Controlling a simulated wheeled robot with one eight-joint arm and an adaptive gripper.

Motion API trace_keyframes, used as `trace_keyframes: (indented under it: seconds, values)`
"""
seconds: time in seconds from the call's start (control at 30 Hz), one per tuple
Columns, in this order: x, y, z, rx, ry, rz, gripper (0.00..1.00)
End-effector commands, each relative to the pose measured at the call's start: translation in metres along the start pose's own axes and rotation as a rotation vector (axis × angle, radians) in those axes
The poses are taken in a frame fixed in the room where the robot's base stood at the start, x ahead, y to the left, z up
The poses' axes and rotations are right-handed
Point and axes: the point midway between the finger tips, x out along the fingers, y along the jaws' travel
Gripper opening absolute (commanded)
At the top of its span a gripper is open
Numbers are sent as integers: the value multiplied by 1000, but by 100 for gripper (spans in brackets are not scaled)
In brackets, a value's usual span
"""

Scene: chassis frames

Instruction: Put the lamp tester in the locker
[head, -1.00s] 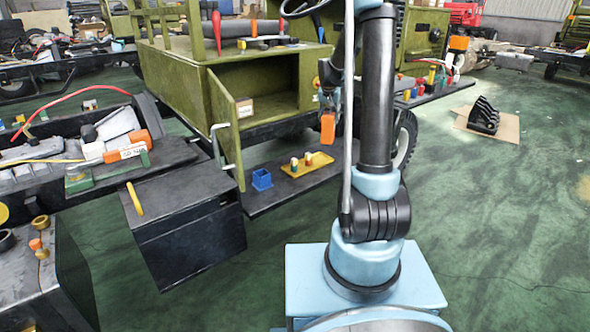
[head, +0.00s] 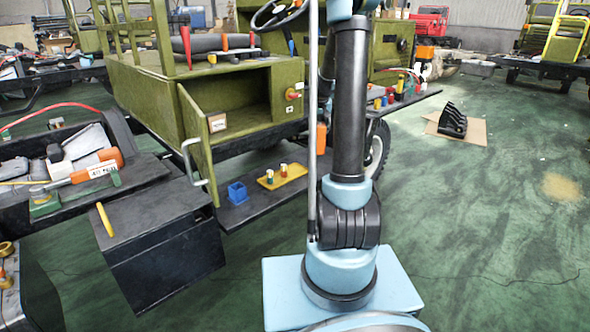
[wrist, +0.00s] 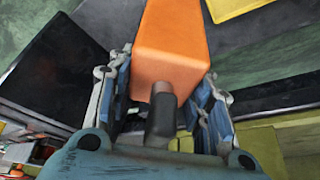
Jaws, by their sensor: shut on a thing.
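The lamp tester, an orange block with a grey stub end (wrist: 172,45), is held between the two fingers of my gripper (wrist: 165,85) in the wrist view. In the head view the lamp tester (head: 321,138) shows as a small orange patch beside my arm, which hides most of my gripper. The locker (head: 228,98) is the olive-green box on the vehicle, left of the lamp tester. Its door (head: 196,132) stands open towards the left front, and the inside that shows looks empty. The lamp tester is outside the locker, to the right of its opening.
A low dark shelf below the locker holds a blue bin (head: 237,192) and a yellow tray (head: 291,175) with small pegs. A black box (head: 165,240) stands at front left. An orange-handled tool (head: 95,170) lies at left. The green floor at right is mostly clear.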

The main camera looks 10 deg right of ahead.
Motion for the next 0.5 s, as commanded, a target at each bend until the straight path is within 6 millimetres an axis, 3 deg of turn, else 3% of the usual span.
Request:
trace_keyframes:
  seconds: [0.2,0.5]
  values:
    - [33,0,13,-1,0,0,0]
    - [53,0,22,-1,0,0,0]
